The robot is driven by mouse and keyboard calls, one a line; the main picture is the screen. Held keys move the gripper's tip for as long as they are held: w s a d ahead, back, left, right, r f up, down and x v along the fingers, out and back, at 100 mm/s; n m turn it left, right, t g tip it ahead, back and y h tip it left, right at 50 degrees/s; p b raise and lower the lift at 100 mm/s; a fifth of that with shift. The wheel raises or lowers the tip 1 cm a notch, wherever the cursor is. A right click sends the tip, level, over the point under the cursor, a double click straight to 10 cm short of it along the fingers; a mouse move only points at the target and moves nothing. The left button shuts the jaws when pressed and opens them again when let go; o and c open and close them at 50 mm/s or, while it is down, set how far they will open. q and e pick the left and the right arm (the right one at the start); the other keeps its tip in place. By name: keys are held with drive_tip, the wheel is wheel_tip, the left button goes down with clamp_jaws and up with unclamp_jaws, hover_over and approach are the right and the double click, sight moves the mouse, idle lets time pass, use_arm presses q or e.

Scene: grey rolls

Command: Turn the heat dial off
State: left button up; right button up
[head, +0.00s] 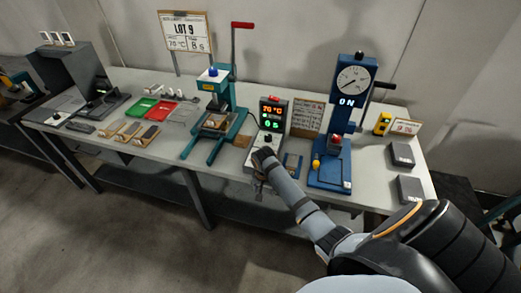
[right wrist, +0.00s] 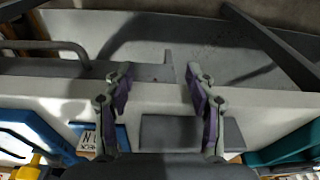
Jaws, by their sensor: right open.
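The control box (head: 272,112) stands mid-table with a lit display reading 70 °C in orange and 6 s in green. Its pale sloped base (head: 253,142) carries a small dark knob (head: 267,138), which looks like the heat dial; its pointer is too small to read. My right gripper (head: 259,168) is at the front of this base, just in front of the knob, and hides part of the base. In the right wrist view my right gripper (right wrist: 160,98) has its two fingers apart with nothing between them. My left gripper is not in view.
A blue press (head: 331,165) with a gauge and a lit "ON" stands to the right. A teal press (head: 215,125) stands to the left. Green (head: 140,108) and red (head: 160,114) trays lie farther left.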

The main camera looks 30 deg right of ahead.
drive_tip(key=w+d+r+m, duration=0.1)
drive_tip(key=w+r+m, duration=0.1)
drive_tip(key=r, duration=0.2)
drive_tip(key=w+d+r+m, duration=0.1)
drive_tip(key=w+r, duration=0.1)
drive_tip(key=r, duration=0.2)
drive_tip(key=w+d+r+m, duration=0.1)
drive_tip(key=w+r+m, duration=0.1)
drive_tip(key=r, duration=0.3)
drive_tip(key=shift+w+m+g, duration=0.3)
drive_tip(key=shift+w+g, duration=0.1)
drive_tip(key=shift+w, duration=0.15)
drive_tip(key=w+d+r+m+y, duration=0.1)
drive_tip(key=w+d+r+m, duration=0.1)
drive_tip(key=w+r+m, duration=0.3)
drive_tip(key=shift+n+g, duration=0.3)
drive_tip(key=shift+n, duration=0.2)
drive_tip(key=f, duration=0.3)
drive_tip(key=s+f+p, duration=0.1)
drive_tip(key=f, duration=0.2)
drive_tip(key=s+f, duration=0.1)
drive_tip(key=f, duration=0.2)
drive_tip(key=shift+d+f, duration=0.15)
drive_tip(key=shift+f, duration=0.15)
drive_tip(key=shift+c, duration=0.2)
drive_tip(key=c, duration=1.1)
